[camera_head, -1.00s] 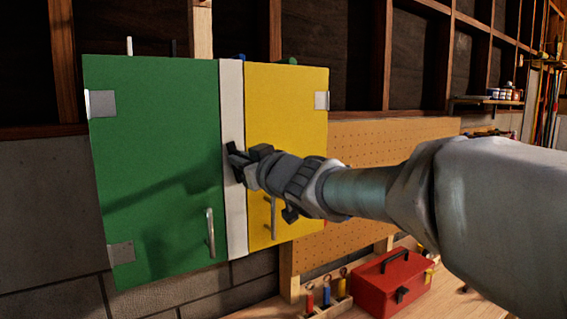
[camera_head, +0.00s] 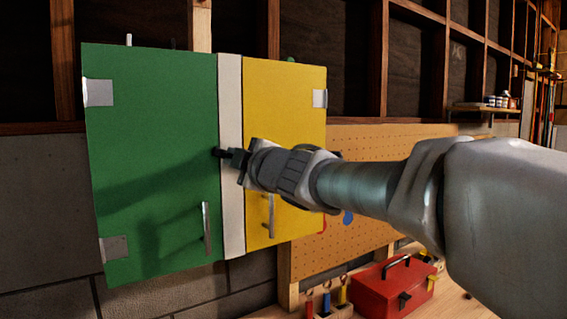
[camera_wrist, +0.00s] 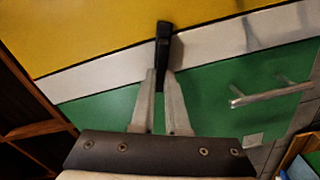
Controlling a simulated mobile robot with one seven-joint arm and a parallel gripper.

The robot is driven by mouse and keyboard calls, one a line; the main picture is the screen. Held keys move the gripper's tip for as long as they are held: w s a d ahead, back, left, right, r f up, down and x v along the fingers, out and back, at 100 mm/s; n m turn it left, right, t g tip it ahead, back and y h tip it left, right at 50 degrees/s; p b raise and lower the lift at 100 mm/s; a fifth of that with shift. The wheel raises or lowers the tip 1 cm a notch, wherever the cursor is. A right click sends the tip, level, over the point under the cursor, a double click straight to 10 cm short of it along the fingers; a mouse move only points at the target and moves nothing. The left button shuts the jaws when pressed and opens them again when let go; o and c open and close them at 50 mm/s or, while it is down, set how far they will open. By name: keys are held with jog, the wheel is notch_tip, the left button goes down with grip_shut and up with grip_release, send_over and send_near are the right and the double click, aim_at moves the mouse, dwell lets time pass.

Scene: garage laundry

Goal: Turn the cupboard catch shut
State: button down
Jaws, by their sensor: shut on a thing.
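The cupboard has a green door (camera_head: 150,150) on the left and a yellow door (camera_head: 285,110) on the right, with a white strip (camera_head: 231,100) between them. Both doors look closed. The black catch (camera_head: 218,152) lies across the strip, with one end reaching over the green door's edge. In the wrist view the catch (camera_wrist: 163,42) crosses the white strip (camera_wrist: 210,45). My gripper (camera_head: 240,160) is at the strip, and its fingertips (camera_wrist: 161,76) are shut on the catch's end over the green side. The gripper hides part of the catch in the head view.
Metal handles stick out from the green door (camera_head: 206,228) and the yellow door (camera_head: 270,215) below my gripper. A red toolbox (camera_head: 385,290) stands on the bench at the lower right. A pegboard (camera_head: 375,150) is behind my arm.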

jog(key=shift+f+n+b, duration=0.2)
jog(key=shift+n+b, duration=0.2)
jog(key=shift+n, duration=0.7)
jog(key=shift+f+n+b, duration=0.15)
jog(key=shift+n+b, duration=0.25)
jog(key=shift+n, duration=0.7)
jog(key=c, duration=0.9)
grip_release()
jog(key=shift+s, duration=0.1)
jog(key=p+v, duration=0.1)
jog(key=v, duration=1.6)
jog(key=shift+s+d+p, duration=0.1)
jog(key=shift+p, duration=0.3)
